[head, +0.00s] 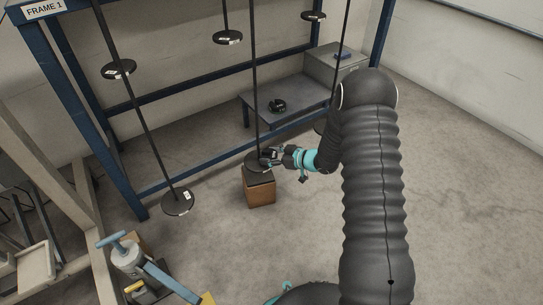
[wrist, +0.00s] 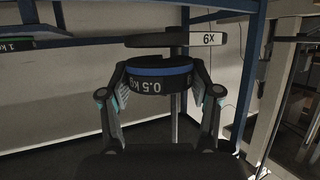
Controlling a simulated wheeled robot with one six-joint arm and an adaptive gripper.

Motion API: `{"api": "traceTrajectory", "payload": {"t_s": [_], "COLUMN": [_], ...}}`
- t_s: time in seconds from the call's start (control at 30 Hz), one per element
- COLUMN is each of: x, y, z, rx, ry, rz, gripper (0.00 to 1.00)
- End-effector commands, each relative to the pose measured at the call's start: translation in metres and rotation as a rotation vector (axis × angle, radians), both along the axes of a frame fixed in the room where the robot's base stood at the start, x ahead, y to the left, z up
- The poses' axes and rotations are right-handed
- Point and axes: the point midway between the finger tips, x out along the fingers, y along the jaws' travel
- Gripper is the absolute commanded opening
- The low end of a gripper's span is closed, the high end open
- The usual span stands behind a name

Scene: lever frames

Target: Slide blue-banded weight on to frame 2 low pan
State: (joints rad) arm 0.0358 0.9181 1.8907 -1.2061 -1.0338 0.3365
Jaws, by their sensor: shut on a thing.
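The blue-banded weight (wrist: 160,72), a dark disc marked 0.5 kg, shows in the wrist view with its lettering upside down. My gripper (wrist: 160,90) is shut on it, one finger on each side. Just beyond it in the picture is a dark low pan (wrist: 150,40) with a white label, on a thin rod. In the head view my gripper (head: 272,157) is at the low pan (head: 252,164), which hangs on a rod above a brown block (head: 261,190). The weight is small and partly hidden there. I cannot tell whether it touches the pan. No frame 2 sign shows.
Other pans hang at left, one low (head: 178,203) and one higher (head: 119,69). A grey table (head: 298,99) behind carries a dark weight (head: 277,106). Blue posts and rails surround the rods. A blue-handled device (head: 126,254) stands at lower left. Floor at right is clear.

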Motion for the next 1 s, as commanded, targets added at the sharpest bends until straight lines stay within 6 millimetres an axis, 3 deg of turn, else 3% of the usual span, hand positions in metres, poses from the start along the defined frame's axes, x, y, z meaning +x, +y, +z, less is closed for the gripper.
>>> {"api": "traceTrajectory", "payload": {"t_s": [1.0], "x": [0.002], "y": [0.022], "z": [0.001], "rx": [0.001], "ry": [-0.003], "rz": [0.001], "gripper": [0.17]}}
